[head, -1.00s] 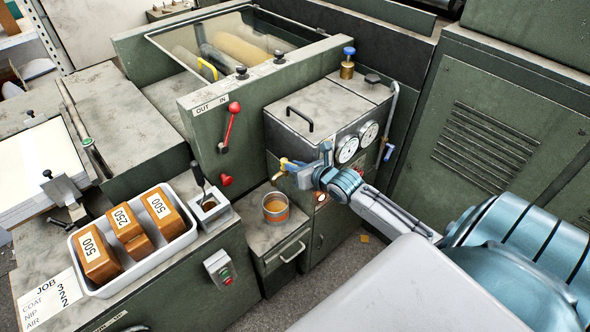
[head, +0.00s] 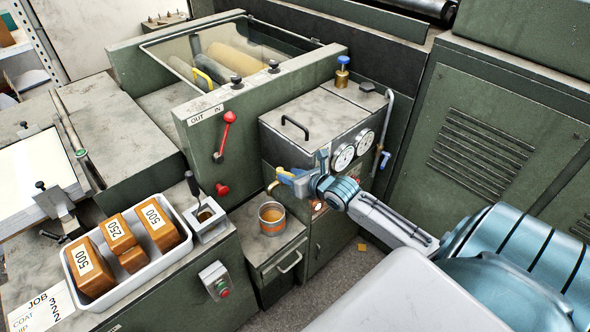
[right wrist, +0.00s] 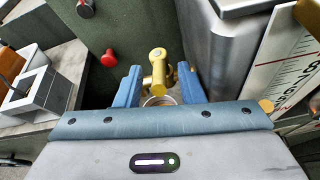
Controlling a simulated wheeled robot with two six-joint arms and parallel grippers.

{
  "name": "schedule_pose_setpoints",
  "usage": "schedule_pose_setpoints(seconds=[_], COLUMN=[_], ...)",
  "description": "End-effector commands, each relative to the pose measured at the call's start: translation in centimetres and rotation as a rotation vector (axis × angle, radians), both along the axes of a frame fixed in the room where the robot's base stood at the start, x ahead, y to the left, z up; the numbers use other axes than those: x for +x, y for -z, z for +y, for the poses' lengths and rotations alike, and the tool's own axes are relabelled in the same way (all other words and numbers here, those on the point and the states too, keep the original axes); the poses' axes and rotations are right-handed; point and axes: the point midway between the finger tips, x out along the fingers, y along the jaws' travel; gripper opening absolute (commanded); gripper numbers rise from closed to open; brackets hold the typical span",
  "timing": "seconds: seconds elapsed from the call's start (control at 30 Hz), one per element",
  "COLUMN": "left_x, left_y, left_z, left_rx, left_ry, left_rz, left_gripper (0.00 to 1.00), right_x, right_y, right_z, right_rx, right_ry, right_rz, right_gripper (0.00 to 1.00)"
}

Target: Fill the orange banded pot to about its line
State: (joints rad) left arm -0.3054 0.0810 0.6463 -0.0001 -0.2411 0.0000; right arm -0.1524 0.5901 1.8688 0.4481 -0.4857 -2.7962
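The orange banded pot (head: 271,222), a metal can with an orange band, stands on a low cabinet top and holds brownish-orange liquid. Its line cannot be made out. A brass tap (head: 272,188) sticks out of the machine front above it. In the right wrist view the tap (right wrist: 157,66) is between my right gripper's blue fingers (right wrist: 157,88), with gaps on both sides; the gripper is open. The pot's rim (right wrist: 151,101) shows below the tap, mostly hidden. In the head view my right gripper (head: 301,176) is at the tap. My left gripper is out of view.
A white tray (head: 132,290) with several brown weight blocks stands at the left. A square holder (head: 207,222) with a dark-handled tool is beside it. Two gauges (head: 343,156) and a red lever (head: 225,135) are on the machine front. A white scale (right wrist: 285,72) stands at the right.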

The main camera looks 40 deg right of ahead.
Motion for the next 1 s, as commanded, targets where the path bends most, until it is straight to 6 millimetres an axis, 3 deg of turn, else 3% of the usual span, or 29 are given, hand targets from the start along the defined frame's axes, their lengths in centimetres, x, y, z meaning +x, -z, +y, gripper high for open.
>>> schedule_pose_setpoints(seconds=[0.17,0.6,1.0], left_x=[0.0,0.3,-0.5], left_y=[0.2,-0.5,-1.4], left_z=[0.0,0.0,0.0], left_rx=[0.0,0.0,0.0], left_ry=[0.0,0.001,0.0], left_rz=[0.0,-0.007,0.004], left_gripper=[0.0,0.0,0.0], right_x=[-1.4,-7.6,-9.8], right_y=[-0.4,-3.2,-4.1], right_z=[-0.2,-0.7,-1.0], right_rx=[-0.006,-0.006,-0.001], right_ry=[-0.002,-0.006,-0.001], right_rz=[0.002,0.002,-0.001], right_gripper=[0.35,0.35,0.35])
